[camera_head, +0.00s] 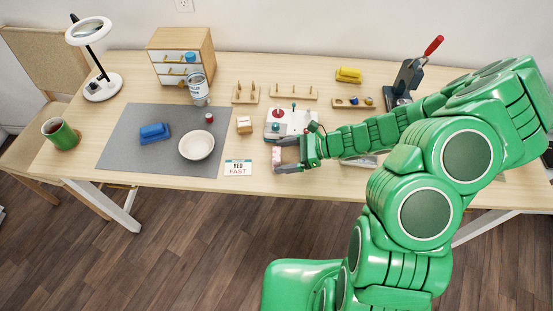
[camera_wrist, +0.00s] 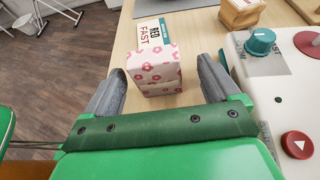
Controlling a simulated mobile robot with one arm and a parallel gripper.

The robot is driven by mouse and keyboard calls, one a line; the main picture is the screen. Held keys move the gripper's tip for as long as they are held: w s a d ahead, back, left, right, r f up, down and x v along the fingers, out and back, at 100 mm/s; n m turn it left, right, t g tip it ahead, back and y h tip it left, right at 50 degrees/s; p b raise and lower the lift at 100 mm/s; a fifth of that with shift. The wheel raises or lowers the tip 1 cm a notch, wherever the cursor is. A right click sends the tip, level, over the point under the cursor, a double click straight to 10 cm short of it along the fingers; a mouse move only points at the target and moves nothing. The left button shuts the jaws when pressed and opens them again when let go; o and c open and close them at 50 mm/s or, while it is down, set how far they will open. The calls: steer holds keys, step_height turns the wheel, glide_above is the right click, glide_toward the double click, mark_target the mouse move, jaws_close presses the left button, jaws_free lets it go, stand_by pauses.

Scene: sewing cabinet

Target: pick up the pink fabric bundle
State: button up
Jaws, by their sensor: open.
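The pink fabric bundle (camera_wrist: 154,70) is a pale block with pink flowers. In the wrist view it stands on the table between the two grey fingers of my gripper (camera_wrist: 163,76). A gap shows on each side of it, and the left finger is nearer to it than the right. In the head view the bundle (camera_head: 276,156) is small and partly covered at the table's front edge, between the dark fingers of my gripper (camera_head: 282,157). My gripper is open and holds nothing.
A white control box (camera_head: 291,121) with knobs and a red button stands just behind my gripper. A "RED FAST" card (camera_head: 238,167), a small wooden block (camera_head: 244,124) and a grey mat (camera_head: 125,152) with a white bowl (camera_head: 196,145) lie to the left. The table edge is close.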

steer(key=shift+s+x, duration=0.1)
steer(key=shift+x, duration=1)
steer(key=shift+s+x, duration=0.15)
steer(key=shift+x, duration=0.95)
steer(key=shift+c, duration=0.3)
steer(key=c, duration=1)
